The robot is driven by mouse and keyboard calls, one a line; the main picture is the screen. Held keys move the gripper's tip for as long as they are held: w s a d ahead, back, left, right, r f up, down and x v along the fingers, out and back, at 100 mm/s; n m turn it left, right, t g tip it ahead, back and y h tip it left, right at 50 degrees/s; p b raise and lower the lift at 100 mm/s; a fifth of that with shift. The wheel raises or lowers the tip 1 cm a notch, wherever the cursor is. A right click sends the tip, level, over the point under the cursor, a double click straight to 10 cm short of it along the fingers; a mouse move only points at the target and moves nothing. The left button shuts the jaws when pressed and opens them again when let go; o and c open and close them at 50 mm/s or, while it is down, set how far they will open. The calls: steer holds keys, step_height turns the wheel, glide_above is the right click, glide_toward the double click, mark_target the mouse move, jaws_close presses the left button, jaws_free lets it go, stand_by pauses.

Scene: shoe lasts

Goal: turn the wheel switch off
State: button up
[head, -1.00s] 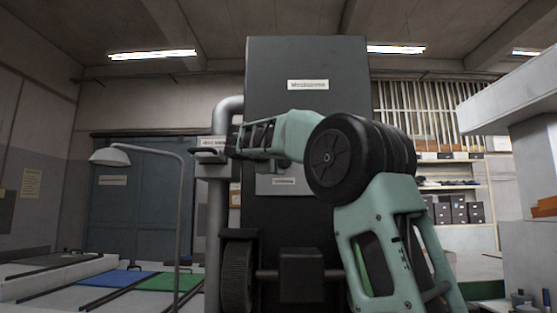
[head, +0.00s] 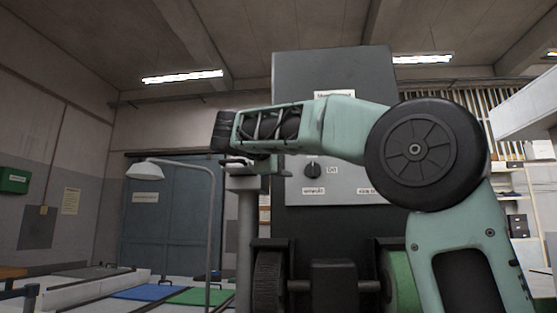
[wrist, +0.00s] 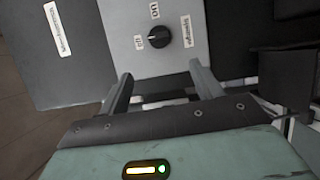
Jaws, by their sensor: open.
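The wheel switch is a round black knob (head: 312,171) on a light grey panel (head: 345,175) of a dark machine cabinet. It also shows in the wrist view (wrist: 158,37), with an "on" label above it, an "off" label on its left and a "wheels" label on its right. I cannot tell clearly which label the knob points to. My gripper (wrist: 160,72) is open and empty. Its two fingers reach toward the panel, with the knob beyond and between their tips, apart from them. In the head view my gripper (head: 237,160) is left of the knob and partly hidden.
The dark cabinet (head: 290,75) stands upright. A grey lamp (head: 146,170) on a curved pole stands left, before blue-grey doors (head: 185,220). A light overhead structure (head: 525,110) is at the right.

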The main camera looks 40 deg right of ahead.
steer(key=shift+v, duration=1.6)
steer(key=a+f+n+t+y+p, duration=0.1)
steer(key=a+f+n+y+p, duration=0.2)
steer(key=a+f+y, duration=0.6)
steer(key=a+f+n+y+p, duration=0.25)
steer(key=a+f, duration=0.85)
steer(key=f, duration=0.7)
steer(key=s+a+f+g+y+p, duration=0.1)
steer(key=s+a+f+g+y, duration=0.1)
steer(key=s+f, duration=0.4)
steer(key=s+a+f+m+g+y+p, duration=0.1)
steer(key=s+a+f, duration=0.4)
steer(key=s, duration=0.6)
steer(key=s+a+f+g+y+p, duration=0.3)
steer(key=s+f, duration=0.3)
steer(key=s, duration=0.3)
steer(key=shift+a+f+m+g, duration=0.3)
steer(key=shift+a+m, duration=0.05)
steer(key=shift+a, duration=0.2)
steer(key=shift+s, duration=0.1)
